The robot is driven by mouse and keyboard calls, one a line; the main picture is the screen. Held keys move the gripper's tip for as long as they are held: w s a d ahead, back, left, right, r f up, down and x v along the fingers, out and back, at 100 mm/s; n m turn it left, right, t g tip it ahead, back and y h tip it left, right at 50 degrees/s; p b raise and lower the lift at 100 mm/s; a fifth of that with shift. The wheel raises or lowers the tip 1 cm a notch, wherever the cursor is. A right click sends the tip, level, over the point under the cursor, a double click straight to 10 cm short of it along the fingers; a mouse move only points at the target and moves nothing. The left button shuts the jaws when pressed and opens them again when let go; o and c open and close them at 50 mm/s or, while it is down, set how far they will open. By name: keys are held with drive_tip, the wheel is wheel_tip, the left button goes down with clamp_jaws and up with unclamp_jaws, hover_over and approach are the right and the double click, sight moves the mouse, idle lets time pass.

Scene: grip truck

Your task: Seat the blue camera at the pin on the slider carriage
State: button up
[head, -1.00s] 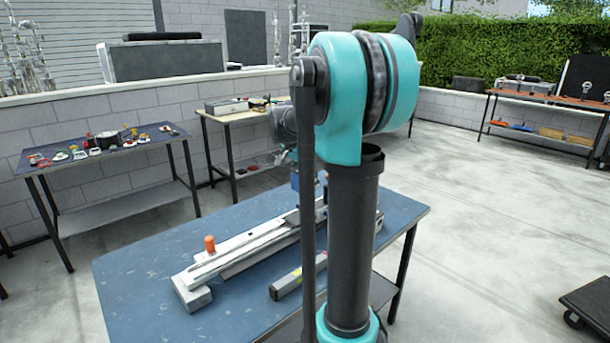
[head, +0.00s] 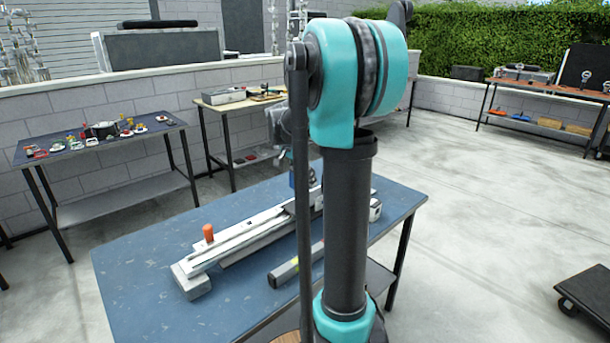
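The long pale slider rail (head: 235,244) lies diagonally on the blue-topped table (head: 140,285), with an orange knob (head: 208,233) near its front left end. A small blue patch (head: 292,179), probably the blue camera, shows beside my arm above the far part of the rail. My arm hides most of it, along with the carriage and its pin. I cannot tell whether the camera touches the carriage. Part of my gripper or wrist (head: 279,126) shows as a dark grey shape above the blue patch. Its fingers are hidden.
A grey bar (head: 284,270) lies in front of the rail. A side table (head: 60,155) with small colourful items stands at the left, and another bench (head: 222,98) stands behind. A dark wheeled platform (head: 590,300) is at the lower right. The concrete floor at right is mostly clear.

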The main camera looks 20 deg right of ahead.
sight(297, 171)
drive_tip(key=shift+f, duration=2.9)
drive_tip(key=shift+s+f, duration=0.1)
drive_tip(key=shift+s, duration=0.05)
drive_tip(key=o, duration=1.5)
drive_tip(key=v, duration=1.2)
